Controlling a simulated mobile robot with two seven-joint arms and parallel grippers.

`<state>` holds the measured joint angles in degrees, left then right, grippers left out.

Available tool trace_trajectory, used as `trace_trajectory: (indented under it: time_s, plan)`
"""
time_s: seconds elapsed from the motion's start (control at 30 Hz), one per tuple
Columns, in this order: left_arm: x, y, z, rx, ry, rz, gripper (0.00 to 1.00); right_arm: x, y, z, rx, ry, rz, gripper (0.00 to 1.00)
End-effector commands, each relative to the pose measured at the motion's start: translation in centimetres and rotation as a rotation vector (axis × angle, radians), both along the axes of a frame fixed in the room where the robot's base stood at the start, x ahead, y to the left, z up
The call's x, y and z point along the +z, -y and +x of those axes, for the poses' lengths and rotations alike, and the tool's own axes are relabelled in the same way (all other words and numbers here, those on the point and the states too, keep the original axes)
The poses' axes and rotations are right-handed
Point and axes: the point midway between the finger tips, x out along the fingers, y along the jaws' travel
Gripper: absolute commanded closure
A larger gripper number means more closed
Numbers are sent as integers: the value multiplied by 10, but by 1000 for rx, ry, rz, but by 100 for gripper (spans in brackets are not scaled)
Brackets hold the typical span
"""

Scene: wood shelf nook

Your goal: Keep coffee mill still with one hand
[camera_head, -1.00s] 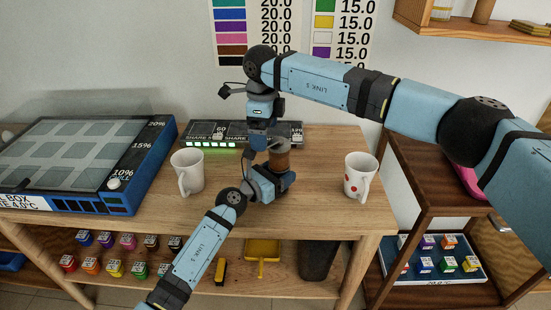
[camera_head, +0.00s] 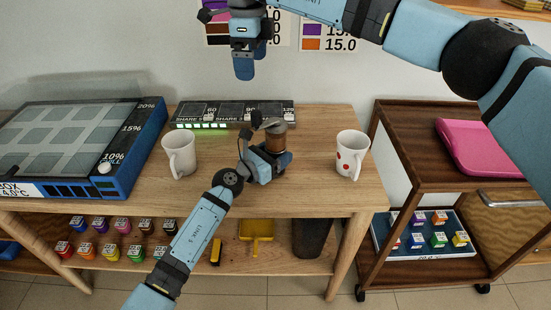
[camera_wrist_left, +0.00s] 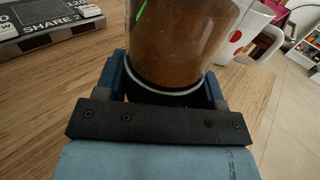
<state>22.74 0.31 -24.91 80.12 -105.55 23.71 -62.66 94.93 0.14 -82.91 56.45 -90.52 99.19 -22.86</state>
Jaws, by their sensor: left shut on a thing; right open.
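The coffee mill (camera_head: 275,137) stands upright on the wooden table, with a brown body and a dark crank on top. It also shows close up in the left wrist view (camera_wrist_left: 180,45), where its brown contents are seen through a clear wall. My left gripper (camera_head: 272,160) is shut on the mill low down, one finger on each side. In the left wrist view the fingers (camera_wrist_left: 165,88) flank its dark base. My right gripper (camera_head: 245,68) is open and empty, up in the air in front of the wall, above and left of the mill.
A white mug (camera_head: 181,155) stands left of the mill and a red-dotted white mug (camera_head: 349,157) right of it. A dark panel (camera_head: 225,112) with green lights lies behind. A blue-framed box (camera_head: 128,150) fills the table's left. A cart (camera_head: 420,170) stands at right.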

Motion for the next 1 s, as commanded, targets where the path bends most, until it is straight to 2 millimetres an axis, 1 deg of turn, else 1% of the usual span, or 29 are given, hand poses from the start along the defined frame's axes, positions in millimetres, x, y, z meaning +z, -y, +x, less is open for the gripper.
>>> trace_trajectory:
  time_s: [0.53, 0.63, 1.0]
  plan:
    - [0, -1, 0, 1, 0, 0, 70, 52, 0, 0, 1, 2, 0, 0]
    - [0, -1, 0, 1, 0, 0, 70, 56, 0, 0, 1, 2, 0, 0]
    - [0, -1, 0, 1, 0, 0, 70, 56, 0, 0, 1, 1, -1, 0]
